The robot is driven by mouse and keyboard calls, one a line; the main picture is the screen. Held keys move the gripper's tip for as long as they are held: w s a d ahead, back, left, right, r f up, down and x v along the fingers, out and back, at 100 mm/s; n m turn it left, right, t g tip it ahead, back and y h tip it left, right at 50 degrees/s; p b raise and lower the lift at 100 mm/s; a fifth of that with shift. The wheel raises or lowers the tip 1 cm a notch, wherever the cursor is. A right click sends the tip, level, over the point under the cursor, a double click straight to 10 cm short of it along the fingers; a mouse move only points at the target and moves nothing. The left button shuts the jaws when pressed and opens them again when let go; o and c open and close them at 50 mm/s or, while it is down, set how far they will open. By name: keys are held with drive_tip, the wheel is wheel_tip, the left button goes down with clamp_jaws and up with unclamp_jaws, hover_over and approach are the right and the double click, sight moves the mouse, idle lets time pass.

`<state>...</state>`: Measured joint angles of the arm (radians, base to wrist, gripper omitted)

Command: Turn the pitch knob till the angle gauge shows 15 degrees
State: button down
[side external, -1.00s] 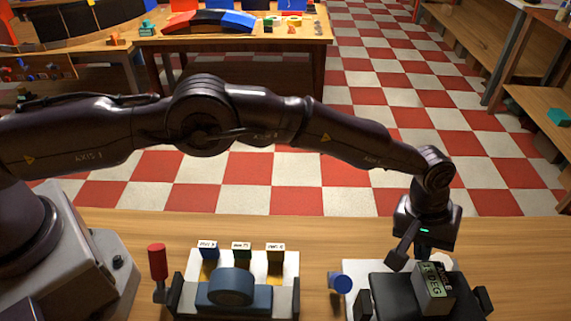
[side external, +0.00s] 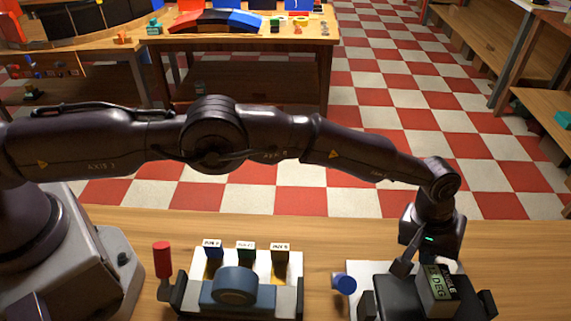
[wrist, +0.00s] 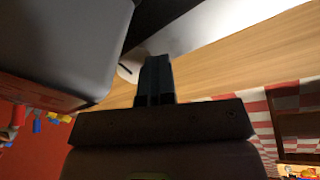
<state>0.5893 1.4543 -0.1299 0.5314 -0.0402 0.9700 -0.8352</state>
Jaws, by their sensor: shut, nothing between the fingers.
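The angle gauge (side external: 441,284) is a small grey box with a pale green display on a black block. Its display reads a number with DEG, but the digits are too small to read surely. My gripper (wrist: 155,62) points down behind the gauge in the side view, its fingertips hidden there. In the wrist view its dark fingers are together and empty. A pale rounded piece (wrist: 129,70), perhaps the pitch knob, shows beside the fingers; I cannot tell whether they touch it. A blue round knob (side external: 344,284) stands at the left of the gauge's white plate, apart from my gripper.
A fixture (side external: 237,287) with a blue-grey ring and several labelled blocks stands left of the gauge. A red-handled lever (side external: 162,260) is at its left. A large grey body (wrist: 60,45) is close to my fingers. Bare wood lies behind the fixtures.

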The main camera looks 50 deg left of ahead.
drive_tip(key=shift+d, duration=0.25)
drive_tip(key=shift+s+a, duration=0.15)
drive_tip(key=shift+a, duration=0.25)
wheel_tip(320, 180, up, 6)
idle(0.4)
